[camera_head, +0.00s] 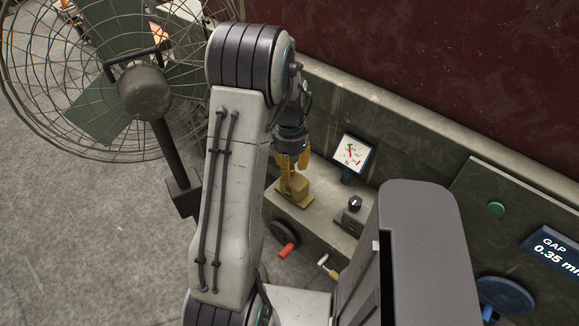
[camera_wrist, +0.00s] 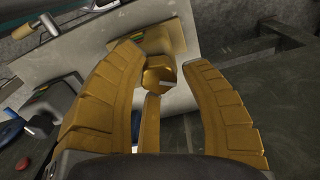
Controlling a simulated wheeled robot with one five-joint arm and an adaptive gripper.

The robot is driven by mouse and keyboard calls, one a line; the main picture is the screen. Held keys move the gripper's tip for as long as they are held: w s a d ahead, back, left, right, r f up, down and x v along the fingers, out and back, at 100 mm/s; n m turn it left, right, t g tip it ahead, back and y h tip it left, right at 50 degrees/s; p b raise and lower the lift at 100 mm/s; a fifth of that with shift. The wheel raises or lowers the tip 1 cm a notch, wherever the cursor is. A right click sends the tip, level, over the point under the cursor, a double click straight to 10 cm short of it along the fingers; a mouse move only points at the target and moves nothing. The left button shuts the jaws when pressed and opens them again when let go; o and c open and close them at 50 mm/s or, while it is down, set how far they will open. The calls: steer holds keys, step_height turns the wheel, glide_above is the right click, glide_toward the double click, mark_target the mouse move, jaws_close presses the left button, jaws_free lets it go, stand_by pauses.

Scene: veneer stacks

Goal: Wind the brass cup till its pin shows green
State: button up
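The brass cup (camera_wrist: 160,72) is a faceted gold piece beside a gold base plate (camera_wrist: 172,38) in the wrist view. A small green mark shows on the plate's mount; I cannot tell whether it is the cup's pin. In the head view the gold base (camera_head: 293,189) stands on a pale ledge, directly below my gripper (camera_head: 293,160). In the wrist view my gripper (camera_wrist: 160,62) has its gold fingers spread, with the cup between the two outer tips and narrow gaps at its sides. A third finger is nearer the camera. The cup is mostly hidden in the head view.
A dial (camera_head: 352,152) with a needle and a box with a black knob (camera_head: 355,203) stand right of the base. A red-handled crank (camera_head: 286,250) is in front. A caged fan (camera_head: 140,90) stands left. A panel at right has a green button (camera_head: 496,209) and a gap display (camera_head: 555,253).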

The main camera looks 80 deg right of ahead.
steer(key=o, duration=0.3)
step_height(320, 180, up, 12)
stand_by(0.8)
stand_by(0.7)
